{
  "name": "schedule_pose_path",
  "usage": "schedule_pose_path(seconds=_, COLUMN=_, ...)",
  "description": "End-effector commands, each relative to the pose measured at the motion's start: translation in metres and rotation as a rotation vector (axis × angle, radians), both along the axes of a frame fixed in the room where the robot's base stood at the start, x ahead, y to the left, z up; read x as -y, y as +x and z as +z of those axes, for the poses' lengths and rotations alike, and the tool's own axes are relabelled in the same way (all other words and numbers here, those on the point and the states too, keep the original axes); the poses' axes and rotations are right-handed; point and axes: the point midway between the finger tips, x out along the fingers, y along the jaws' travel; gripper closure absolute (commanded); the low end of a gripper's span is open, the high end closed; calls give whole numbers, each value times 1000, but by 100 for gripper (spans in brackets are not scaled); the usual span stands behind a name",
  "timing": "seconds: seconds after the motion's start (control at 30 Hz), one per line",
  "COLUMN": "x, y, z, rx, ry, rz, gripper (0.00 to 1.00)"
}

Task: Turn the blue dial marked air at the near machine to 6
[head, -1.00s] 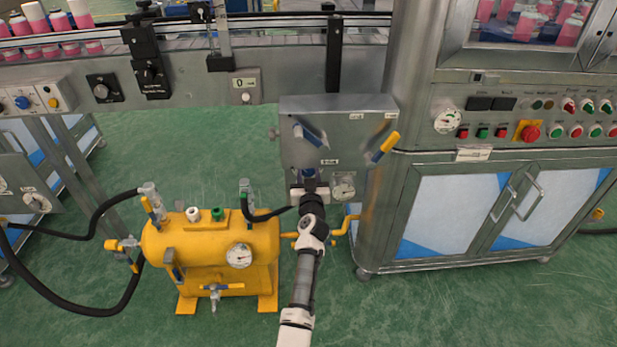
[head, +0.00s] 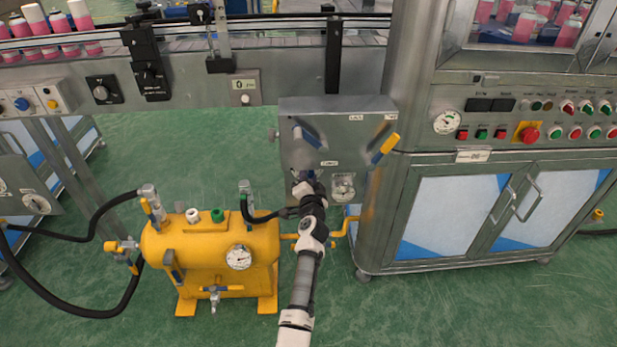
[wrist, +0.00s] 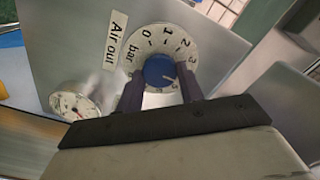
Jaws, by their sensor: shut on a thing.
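The blue dial (wrist: 159,70) sits on a round pale scale plate (wrist: 150,40) with 0, 1, 2 and 3 readable around its top and right. A small white mark on the dial points to the lower right, past the 3; the figure there is partly hidden by a finger. A label reading "Air out" (wrist: 115,40) is beside the plate. My gripper (wrist: 160,84) is shut on the dial, one dark finger on each side. In the head view my gripper (head: 306,184) is at the lower part of the grey panel box (head: 340,106) and hides most of the dial.
A round gauge (wrist: 75,104) is beside the dial; it also shows in the head view (head: 343,187). A yellow tank (head: 205,247) with hoses stands to the left, a steel cabinet (head: 385,245) to the right.

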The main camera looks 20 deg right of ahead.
Motion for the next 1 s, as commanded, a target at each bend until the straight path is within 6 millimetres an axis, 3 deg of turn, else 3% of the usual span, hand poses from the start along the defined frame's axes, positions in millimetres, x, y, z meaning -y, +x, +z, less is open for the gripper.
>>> schedule_pose_path(seconds=1.0, x=0, y=-1, z=-2, rx=255, ry=898, rz=-1, gripper=86)
